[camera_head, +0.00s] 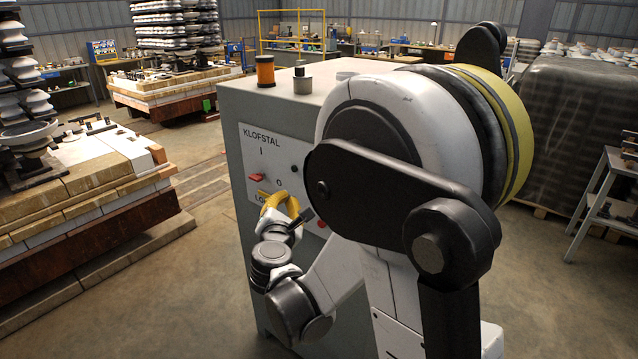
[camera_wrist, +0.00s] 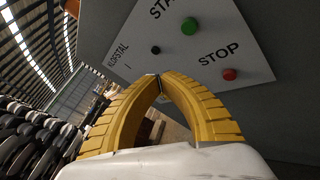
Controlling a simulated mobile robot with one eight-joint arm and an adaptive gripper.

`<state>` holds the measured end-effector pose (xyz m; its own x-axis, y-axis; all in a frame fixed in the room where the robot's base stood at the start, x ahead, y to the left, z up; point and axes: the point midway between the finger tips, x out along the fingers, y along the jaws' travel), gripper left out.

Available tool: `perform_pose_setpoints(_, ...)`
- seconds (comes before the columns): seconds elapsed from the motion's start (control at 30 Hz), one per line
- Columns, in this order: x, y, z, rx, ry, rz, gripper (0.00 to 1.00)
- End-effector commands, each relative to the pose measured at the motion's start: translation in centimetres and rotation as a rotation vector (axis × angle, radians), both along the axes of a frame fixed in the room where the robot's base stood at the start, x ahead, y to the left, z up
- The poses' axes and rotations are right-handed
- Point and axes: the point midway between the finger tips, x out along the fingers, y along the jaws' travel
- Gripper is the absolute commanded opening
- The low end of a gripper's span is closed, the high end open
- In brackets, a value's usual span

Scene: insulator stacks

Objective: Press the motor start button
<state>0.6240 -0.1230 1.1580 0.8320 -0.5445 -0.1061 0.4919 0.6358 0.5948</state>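The green button (camera_wrist: 189,26) sits under the partly cut-off "STA" lettering on the white panel (camera_wrist: 245,50) in the wrist view. A red button (camera_wrist: 229,74) by the word STOP and a small black knob (camera_wrist: 155,49) are on the same panel. My gripper (camera_wrist: 158,77) has yellow fingers whose tips meet, with nothing seen between them. The fingertips appear below and left of the green button, apart from it. In the head view my gripper (camera_head: 279,203) is in front of the grey cabinet (camera_head: 240,110); my arm hides the green button there.
On the cabinet top stand an orange-and-black cylinder (camera_head: 265,71) and a grey one (camera_head: 302,81). A red switch (camera_head: 257,177) is on the cabinet front. Insulator stacks on a pallet (camera_head: 90,205) are at left, with open floor between. A wrapped pallet (camera_head: 575,120) is at right.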

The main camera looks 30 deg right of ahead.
Motion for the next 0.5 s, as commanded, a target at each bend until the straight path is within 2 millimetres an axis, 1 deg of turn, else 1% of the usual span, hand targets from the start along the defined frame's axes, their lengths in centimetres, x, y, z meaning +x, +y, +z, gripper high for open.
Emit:
perform_pose_setpoints(0.17,0.4,-1.2,0.0,0.002,0.000,-0.003,0.00)
perform_pose_setpoints(0.5,2.0,-5.8,0.1,0.003,-0.001,-0.005,0.00)
